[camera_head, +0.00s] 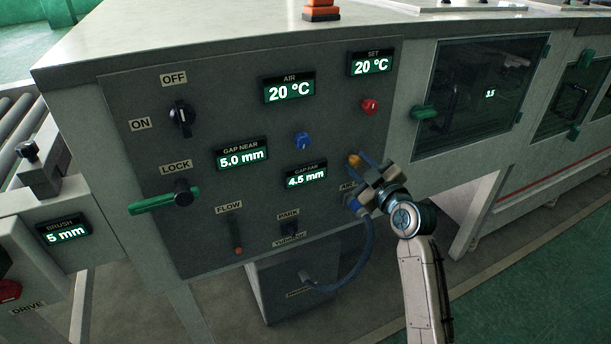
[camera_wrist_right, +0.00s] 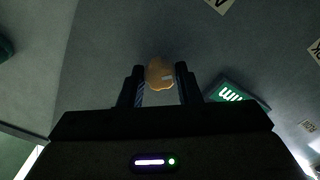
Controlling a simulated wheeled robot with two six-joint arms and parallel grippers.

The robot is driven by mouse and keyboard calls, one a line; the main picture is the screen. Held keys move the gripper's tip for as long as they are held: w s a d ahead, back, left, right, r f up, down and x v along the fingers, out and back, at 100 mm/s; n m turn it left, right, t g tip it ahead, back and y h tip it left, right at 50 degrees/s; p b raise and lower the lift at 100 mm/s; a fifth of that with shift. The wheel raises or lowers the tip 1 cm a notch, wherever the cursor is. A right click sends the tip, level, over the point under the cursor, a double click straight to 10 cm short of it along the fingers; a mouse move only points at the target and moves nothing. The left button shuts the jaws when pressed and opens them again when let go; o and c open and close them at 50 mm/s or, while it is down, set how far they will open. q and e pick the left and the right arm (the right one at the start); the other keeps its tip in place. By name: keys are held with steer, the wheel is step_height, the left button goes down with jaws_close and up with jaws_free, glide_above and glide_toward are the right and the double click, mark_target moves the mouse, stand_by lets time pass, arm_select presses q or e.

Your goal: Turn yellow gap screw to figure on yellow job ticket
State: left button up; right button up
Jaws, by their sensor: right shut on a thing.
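The yellow gap screw (camera_head: 354,160) is on the grey control panel, right of the GAP FAR display (camera_head: 306,176), which reads 4.5 mm. My right gripper (camera_head: 364,164) is at the screw. In the right wrist view the yellow-orange knob (camera_wrist_right: 159,74) sits between the two fingers of my right gripper (camera_wrist_right: 160,88), which are shut on it. A pale mark shows on the knob's face. A blue screw (camera_head: 302,140) sits by the GAP NEAR display (camera_head: 241,155), which reads 5.0 mm. I cannot make out a yellow job ticket. My left gripper is not in view.
A red button (camera_head: 369,106) is above the yellow screw. The green-handled LOCK lever (camera_head: 165,199), ON/OFF switch (camera_head: 181,116) and FLOW lever (camera_head: 237,235) are further left. A blue hose (camera_head: 362,255) hangs below my gripper. A windowed door (camera_head: 480,95) is to the right.

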steer(key=shift+f, duration=0.1)
stand_by(0.3)
steer(key=shift+n+b, duration=1)
steer(key=shift+b, duration=0.15)
steer(key=shift+n+b, duration=0.7)
steer(key=shift+n+b, duration=0.75)
steer(key=shift+n, duration=0.05)
steer(key=o, duration=0.7)
steer(key=shift+c, duration=0.2)
